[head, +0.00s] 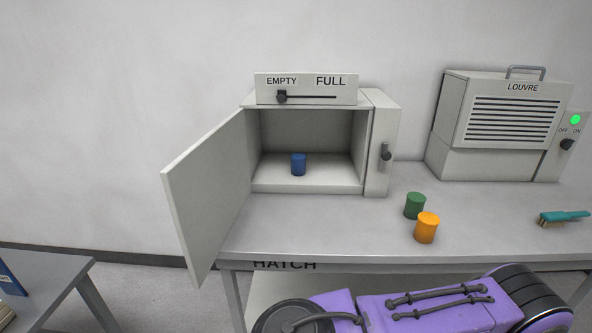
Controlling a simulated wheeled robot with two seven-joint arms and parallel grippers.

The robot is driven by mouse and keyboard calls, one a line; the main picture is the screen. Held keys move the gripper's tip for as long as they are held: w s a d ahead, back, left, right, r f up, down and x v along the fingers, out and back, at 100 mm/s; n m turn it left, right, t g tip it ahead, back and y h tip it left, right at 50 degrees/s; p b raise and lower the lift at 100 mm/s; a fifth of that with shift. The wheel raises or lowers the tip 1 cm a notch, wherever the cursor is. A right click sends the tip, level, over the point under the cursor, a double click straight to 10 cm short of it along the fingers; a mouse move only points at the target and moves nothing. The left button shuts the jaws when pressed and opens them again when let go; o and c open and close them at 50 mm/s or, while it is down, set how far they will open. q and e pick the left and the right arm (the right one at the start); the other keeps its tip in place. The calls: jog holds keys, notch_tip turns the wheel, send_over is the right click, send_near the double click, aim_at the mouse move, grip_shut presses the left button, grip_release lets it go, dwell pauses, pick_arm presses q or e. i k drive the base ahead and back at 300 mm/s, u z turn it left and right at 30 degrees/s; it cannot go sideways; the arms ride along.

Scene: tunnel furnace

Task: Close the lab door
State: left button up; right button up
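The door (210,196) is a pale grey flat panel on the left side of a small box-shaped cabinet (382,140). It stands wide open, swung out to the left and toward me, past the table's left edge. The cabinet's inside is in plain view, with a blue cylinder (298,164) standing on its floor. A dark latch handle (386,153) is on the cabinet's right front post. Neither of my grippers shows in the head view. A purple arm part of mine with black joints lies across the bottom of the picture.
On the grey table (320,225), a green cylinder (414,205) and an orange cylinder (426,228) stand right of the cabinet's front. A teal brush (564,217) and a louvre box (500,125) are further right. A second table (40,275) is at lower left, with floor between.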

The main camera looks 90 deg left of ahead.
aim_at(207, 187)
jog(key=k, duration=1.4)
jog(key=u, duration=2.25)
jog(key=i, duration=1.05)
